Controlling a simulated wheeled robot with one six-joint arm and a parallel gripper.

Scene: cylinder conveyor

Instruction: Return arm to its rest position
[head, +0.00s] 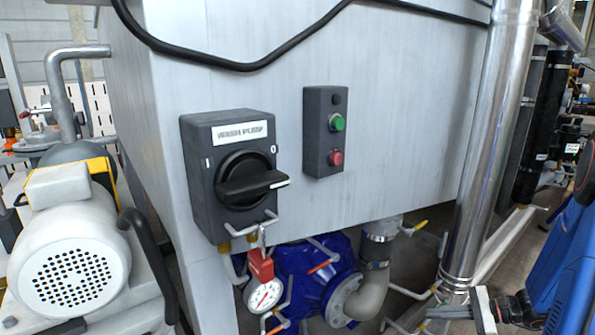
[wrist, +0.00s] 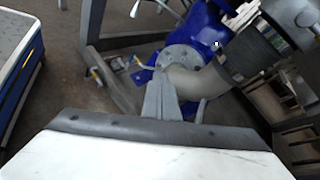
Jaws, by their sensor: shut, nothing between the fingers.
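My gripper (head: 440,312) is at the lower right of the head view, at the end of my blue arm, pointing left. In the wrist view its grey fingers (wrist: 162,85) are together at the centre, with nothing between them. Behind the fingers in that view are a blue pump (wrist: 205,38) and a beige pipe elbow (wrist: 195,82). I cannot tell whether the fingers touch anything there.
A grey cabinet carries a rotary switch box (head: 235,178) and a green and red button box (head: 325,135). A red tag (head: 261,265) and gauge (head: 264,295) hang below. The blue pump (head: 305,270), a steel pipe (head: 492,140) and a motor (head: 68,265) stand around.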

